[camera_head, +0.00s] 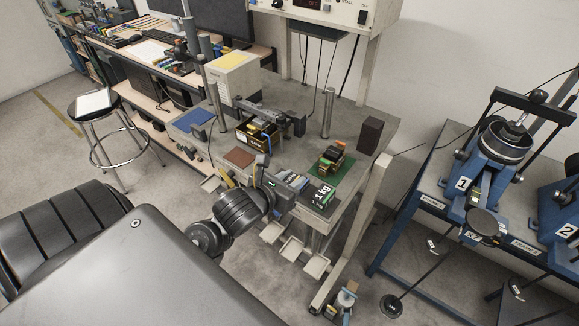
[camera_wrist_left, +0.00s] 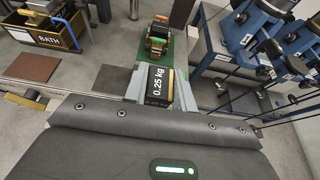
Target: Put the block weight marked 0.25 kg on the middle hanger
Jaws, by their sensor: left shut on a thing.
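My left gripper (camera_head: 288,182) is over the front edge of the bench in the head view. It is shut on a dark block with a gold edge, the 0.25 kg block weight (camera_wrist_left: 159,87), whose label shows in the left wrist view. Other hanger rods show further right, partly cut off; I cannot tell which is the middle one. My right gripper is not in view.
A green mat (camera_head: 344,167) with stacked coloured pieces lies on the bench (camera_head: 375,138). A box marked BATH (camera_wrist_left: 56,38) and a brown pad (camera_wrist_left: 31,67) are to its left. Blue lever frame 1 (camera_head: 466,185) stands on a separate table, with a floor gap between.

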